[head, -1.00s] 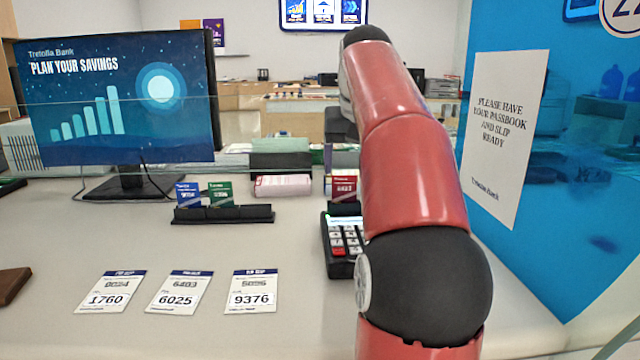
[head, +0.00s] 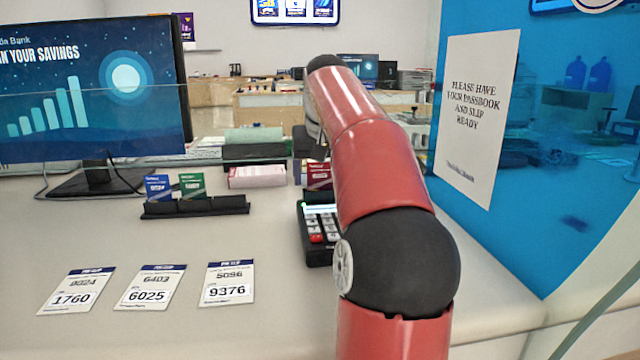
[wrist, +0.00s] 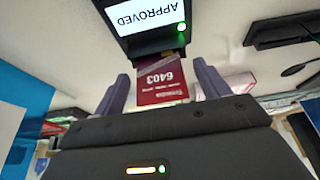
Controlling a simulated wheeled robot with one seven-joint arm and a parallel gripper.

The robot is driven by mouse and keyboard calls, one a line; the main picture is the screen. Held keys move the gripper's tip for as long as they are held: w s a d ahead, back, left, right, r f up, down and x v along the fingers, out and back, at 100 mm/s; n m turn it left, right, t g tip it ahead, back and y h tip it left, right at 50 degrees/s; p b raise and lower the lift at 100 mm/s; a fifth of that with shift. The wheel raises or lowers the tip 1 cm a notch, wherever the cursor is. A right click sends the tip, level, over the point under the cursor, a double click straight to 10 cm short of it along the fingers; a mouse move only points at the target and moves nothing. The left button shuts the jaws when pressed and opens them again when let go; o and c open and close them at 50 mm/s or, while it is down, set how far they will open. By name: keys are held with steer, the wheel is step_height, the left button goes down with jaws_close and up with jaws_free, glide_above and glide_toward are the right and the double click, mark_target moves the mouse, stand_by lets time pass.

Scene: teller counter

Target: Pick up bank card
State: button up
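A red bank card (wrist: 160,86) marked 6403 stands in the slot of the card terminal (wrist: 150,45), whose screen reads APPROVED beside a green light. In the head view the red card (head: 319,174) rises behind the terminal's keypad (head: 318,222). A blue card (head: 158,187) and a green card (head: 192,184) stand in a black holder (head: 195,207) to the left. My gripper (wrist: 163,88) is open in the wrist view, one finger on each side of the red card with gaps between. My arm hides most of the gripper in the head view.
Several PIN slips, including one reading 6025 (head: 150,288), lie flat at the counter's front. A monitor (head: 95,90) stands at the left. A blue panel with a paper notice (head: 478,115) closes the right side. A pink block (head: 256,177) lies behind the holder.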

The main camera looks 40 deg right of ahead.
steer(key=c, duration=1)
step_height(320, 180, up, 10)
steer(key=p, duration=0.5)
steer(key=shift+r, duration=0.15)
steer(key=shift+r, duration=2.05)
